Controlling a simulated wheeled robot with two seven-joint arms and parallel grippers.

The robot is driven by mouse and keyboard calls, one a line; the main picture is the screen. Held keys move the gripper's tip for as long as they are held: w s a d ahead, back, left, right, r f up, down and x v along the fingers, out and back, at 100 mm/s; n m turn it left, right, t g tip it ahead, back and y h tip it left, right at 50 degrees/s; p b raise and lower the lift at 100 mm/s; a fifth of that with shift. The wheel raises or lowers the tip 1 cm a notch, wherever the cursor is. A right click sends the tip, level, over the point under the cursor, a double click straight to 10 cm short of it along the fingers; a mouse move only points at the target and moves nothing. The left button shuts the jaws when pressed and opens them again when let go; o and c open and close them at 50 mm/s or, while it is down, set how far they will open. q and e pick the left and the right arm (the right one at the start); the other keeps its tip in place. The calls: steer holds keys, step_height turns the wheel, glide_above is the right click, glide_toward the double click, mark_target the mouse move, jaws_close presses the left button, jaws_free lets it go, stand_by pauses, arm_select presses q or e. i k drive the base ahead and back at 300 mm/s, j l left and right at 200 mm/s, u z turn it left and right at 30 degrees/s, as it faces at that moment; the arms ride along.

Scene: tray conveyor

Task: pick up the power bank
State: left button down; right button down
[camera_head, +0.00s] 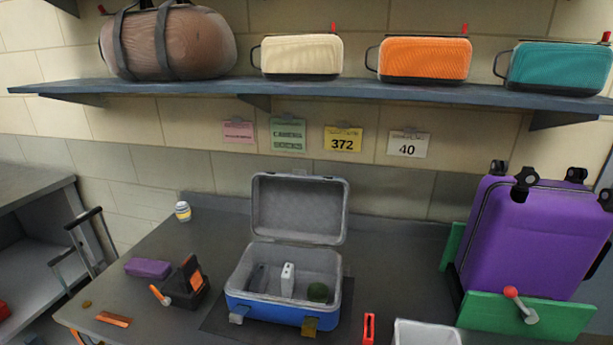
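A blue hard case (268,309) with a grey lining stands open on the dark table, its lid (298,209) raised at the back. Inside it, a small white block (288,279) stands upright near the middle; it looks like the power bank, though it is too small to be sure. A dark grey flat item (260,278) lies to its left in the case, and a dark green round item (318,292) to its right. Neither of my grippers is in view.
A purple pouch (148,268) and a black and orange holder (186,286) lie left of the case. A white bin (427,333) and a red item (368,329) are at the front right. A purple suitcase (530,235) stands at the right. A shelf (350,88) with bags hangs above.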

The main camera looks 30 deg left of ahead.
mark_target(287, 280)
steer(key=u, duration=1.3)
